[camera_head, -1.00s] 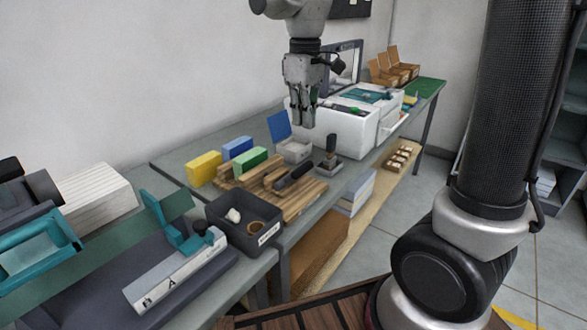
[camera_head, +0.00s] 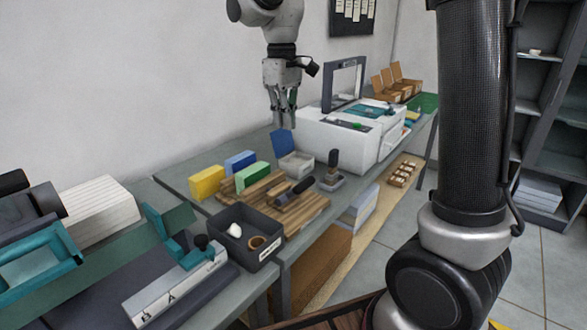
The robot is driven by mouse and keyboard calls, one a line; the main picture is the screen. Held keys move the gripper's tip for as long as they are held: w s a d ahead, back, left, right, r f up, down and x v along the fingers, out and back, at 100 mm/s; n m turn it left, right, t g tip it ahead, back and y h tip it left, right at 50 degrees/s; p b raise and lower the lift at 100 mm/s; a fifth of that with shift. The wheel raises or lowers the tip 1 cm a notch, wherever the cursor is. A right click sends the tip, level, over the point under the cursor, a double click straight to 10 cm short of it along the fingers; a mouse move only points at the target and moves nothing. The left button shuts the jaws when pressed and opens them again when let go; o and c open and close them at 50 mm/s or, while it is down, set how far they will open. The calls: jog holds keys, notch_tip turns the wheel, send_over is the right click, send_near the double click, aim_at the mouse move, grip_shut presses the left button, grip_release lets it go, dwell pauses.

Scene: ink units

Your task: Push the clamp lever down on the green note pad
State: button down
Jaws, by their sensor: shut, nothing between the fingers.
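A green pad-like block (camera_head: 257,175) stands at the wooden board (camera_head: 309,210) on the grey table, with a blue block (camera_head: 240,162) and a yellow block (camera_head: 207,181) behind and to its left. A dark handle (camera_head: 294,194) lies low across the wooden board; I cannot tell whether it is the clamp lever. My gripper (camera_head: 283,127) points down, shut and empty. In the picture it is above and a little right of the green block, in front of a small box with a raised blue lid (camera_head: 283,143). No contact with any block shows.
A dark tray (camera_head: 228,240) with small items stands in front of the board. A stamp with an upright dark handle (camera_head: 333,160) is to the right. A white machine (camera_head: 345,146) stands behind it. A teal lever device (camera_head: 171,250) is at the left.

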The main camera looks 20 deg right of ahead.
aim_at(296, 191)
jog(key=f, duration=0.4)
jog(key=s+d+f, duration=0.1)
jog(key=f, duration=0.3)
jog(key=s+f, duration=0.1)
jog(key=f, duration=0.2)
jog(key=shift+d+f, duration=0.2)
jog(key=shift+f, duration=0.2)
jog(key=shift+s+d+f, duration=0.2)
jog(key=shift+s+f, duration=0.15)
jog(key=shift+f, duration=0.05)
